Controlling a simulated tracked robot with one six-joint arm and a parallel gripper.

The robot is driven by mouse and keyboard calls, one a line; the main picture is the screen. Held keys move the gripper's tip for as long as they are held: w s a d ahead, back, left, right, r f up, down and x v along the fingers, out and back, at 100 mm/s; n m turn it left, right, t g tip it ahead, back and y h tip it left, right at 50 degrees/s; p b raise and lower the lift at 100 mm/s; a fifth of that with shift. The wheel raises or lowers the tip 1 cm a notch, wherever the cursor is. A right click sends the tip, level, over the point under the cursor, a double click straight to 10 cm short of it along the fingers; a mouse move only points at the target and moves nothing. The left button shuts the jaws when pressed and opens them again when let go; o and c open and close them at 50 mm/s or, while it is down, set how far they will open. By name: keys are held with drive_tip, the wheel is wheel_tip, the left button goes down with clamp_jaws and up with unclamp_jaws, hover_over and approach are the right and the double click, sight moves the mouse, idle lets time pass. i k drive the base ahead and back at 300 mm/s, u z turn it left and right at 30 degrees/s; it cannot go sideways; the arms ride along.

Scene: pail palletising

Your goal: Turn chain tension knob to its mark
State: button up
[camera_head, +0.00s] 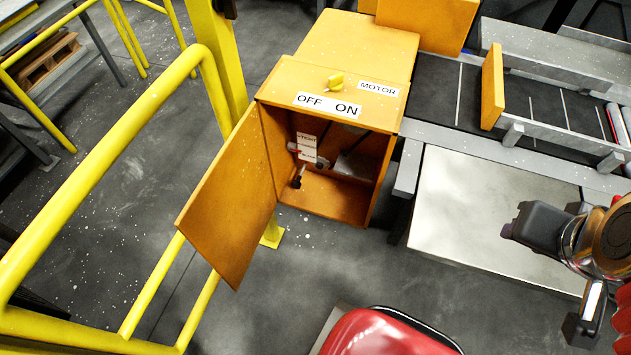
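The orange cabinet (320,210) stands left of the conveyor with its door (232,200) swung open to the left. Inside, a small label plate (307,147) with red marks is beside grey metal parts (321,163). A small dark knob or lever with a light stem (298,180) sits low at the left; I cannot tell for certain which part is the tension knob, nor read its mark. My gripper (520,226) seems to be the dark grey end of my arm at the right, outside and apart from the cabinet. Its fingers are not clear.
A yellow guard rail (110,190) runs along the left. The conveyor (525,95) and a pale panel (490,205) are at the right.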

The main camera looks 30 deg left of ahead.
sight(296, 184)
drive_tip(key=z, duration=0.7)
drive_tip(key=k, duration=1.15)
drive_tip(key=u, duration=1.6)
drive_tip(key=i, duration=0.75)
